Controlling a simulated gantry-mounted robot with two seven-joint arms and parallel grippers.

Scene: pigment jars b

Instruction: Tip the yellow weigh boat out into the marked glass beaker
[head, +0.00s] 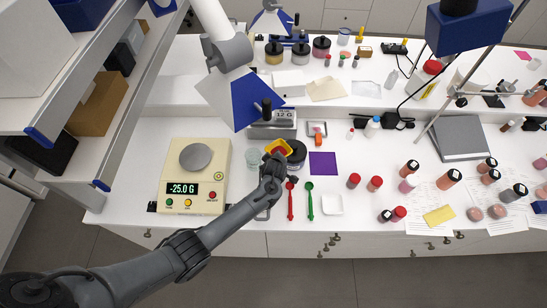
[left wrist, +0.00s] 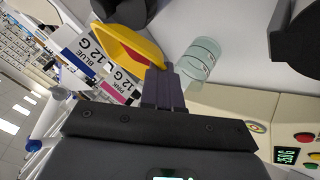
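The yellow weigh boat (head: 284,145) is at the tip of my left gripper (head: 272,165), and something orange-red shows inside it. In the left wrist view the gripper's dark fingers (left wrist: 163,86) are closed together on the near edge of the yellow boat (left wrist: 130,47). The boat is held up off the bench. The clear glass beaker (head: 253,157) stands just left of the boat in the head view; it also shows in the left wrist view (left wrist: 201,57), beside the fingers and apart from the boat. Its marking is not readable. My right gripper is out of view.
A scale (head: 216,155) reading -25.0 G stands left of the beaker. A dark jar (head: 297,153) is close right of the boat. Red (head: 290,200) and green (head: 310,200) spoons, a white tray (head: 332,204) and a purple square (head: 323,163) lie to the right.

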